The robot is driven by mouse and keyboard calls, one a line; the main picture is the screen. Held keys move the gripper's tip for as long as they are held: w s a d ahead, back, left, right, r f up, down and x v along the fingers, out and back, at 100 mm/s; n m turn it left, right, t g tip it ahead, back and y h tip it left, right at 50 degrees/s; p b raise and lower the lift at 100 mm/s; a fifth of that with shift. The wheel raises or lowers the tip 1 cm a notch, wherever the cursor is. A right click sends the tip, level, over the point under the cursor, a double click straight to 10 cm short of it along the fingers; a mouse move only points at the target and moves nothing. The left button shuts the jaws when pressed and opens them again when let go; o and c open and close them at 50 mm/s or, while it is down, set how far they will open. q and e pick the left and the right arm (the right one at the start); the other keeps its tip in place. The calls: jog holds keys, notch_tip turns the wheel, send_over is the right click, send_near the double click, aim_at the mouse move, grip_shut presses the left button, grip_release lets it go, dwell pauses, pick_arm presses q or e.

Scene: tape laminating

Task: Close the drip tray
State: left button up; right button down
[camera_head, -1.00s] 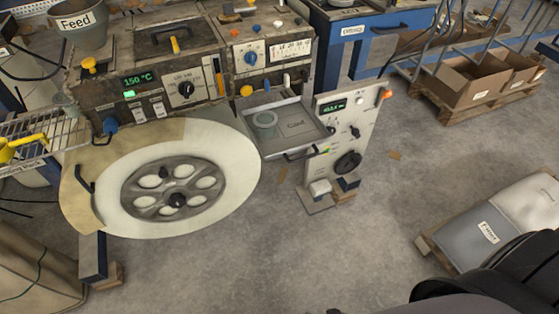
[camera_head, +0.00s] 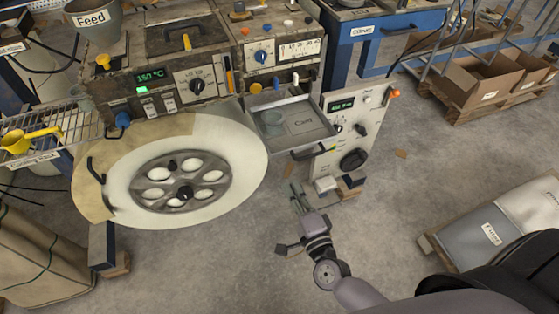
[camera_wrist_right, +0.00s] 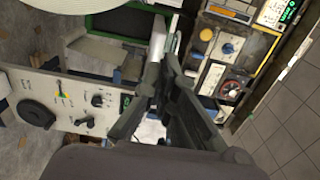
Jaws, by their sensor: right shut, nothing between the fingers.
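The drip tray (camera_head: 308,108) is a shallow grey metal tray sticking out of the front of the machine, with faint lettering on its floor. My left gripper is not in view.
A large pale reel (camera_head: 120,185) stands left of the tray. A white control panel (camera_head: 362,125) with knobs stands close on its right. A sack-loaded pallet (camera_head: 430,245) lies at the right. The floor (camera_head: 235,265) in front is mostly clear.

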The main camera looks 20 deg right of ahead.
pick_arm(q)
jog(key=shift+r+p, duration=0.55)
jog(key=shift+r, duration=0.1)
pick_arm(e)
send_near(262, 129)
jog(key=s, duration=0.2)
jog(key=s+r, duration=0.1)
jog(key=s, duration=0.2)
jog(key=shift+d, duration=0.1)
